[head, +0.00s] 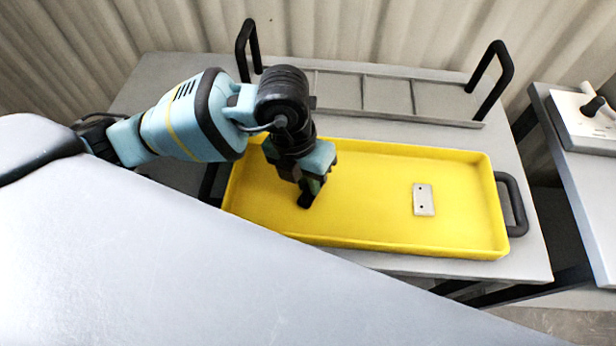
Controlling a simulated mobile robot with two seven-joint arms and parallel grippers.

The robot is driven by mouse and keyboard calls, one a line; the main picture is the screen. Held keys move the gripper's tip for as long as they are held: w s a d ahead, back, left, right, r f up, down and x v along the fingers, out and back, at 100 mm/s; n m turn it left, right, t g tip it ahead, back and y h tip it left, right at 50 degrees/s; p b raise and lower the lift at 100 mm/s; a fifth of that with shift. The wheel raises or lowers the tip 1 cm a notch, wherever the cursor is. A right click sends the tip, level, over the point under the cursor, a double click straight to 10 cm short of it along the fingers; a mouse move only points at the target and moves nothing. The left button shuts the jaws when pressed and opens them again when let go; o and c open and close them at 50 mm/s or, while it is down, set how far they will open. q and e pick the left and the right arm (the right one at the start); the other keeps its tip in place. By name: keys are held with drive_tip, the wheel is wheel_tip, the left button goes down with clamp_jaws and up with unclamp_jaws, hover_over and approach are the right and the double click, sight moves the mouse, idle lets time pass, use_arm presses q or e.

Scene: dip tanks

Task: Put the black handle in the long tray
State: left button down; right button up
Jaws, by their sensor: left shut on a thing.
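The long tray (370,242) is yellow, shallow and rectangular, and lies on a grey table. My left gripper (311,187) reaches down over the left half of the tray, inside its rim. It is shut on a small black piece, the black handle (304,202), which shows just below the fingertips. Most of the handle is hidden by the fingers, and I cannot tell whether it touches the tray floor. My right gripper is not in view.
Behind the tray stands a grey divided rack (390,95) with tall black end handles. A white box with a lever (582,122) sits on the right table. The tray's middle is clear.

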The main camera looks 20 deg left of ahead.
sight(297, 191)
use_arm(q)
drive_tip(key=shift+f, duration=0.15)
drive_tip(key=c, duration=1.5)
unclamp_jaws()
drive_tip(key=shift+o, duration=0.2)
wheel_tip(297, 191, up, 12)
drive_tip(key=a+p, duration=0.1)
drive_tip(key=a, duration=0.1)
drive_tip(key=shift+a, duration=0.15)
drive_tip(key=shift+w, duration=0.1)
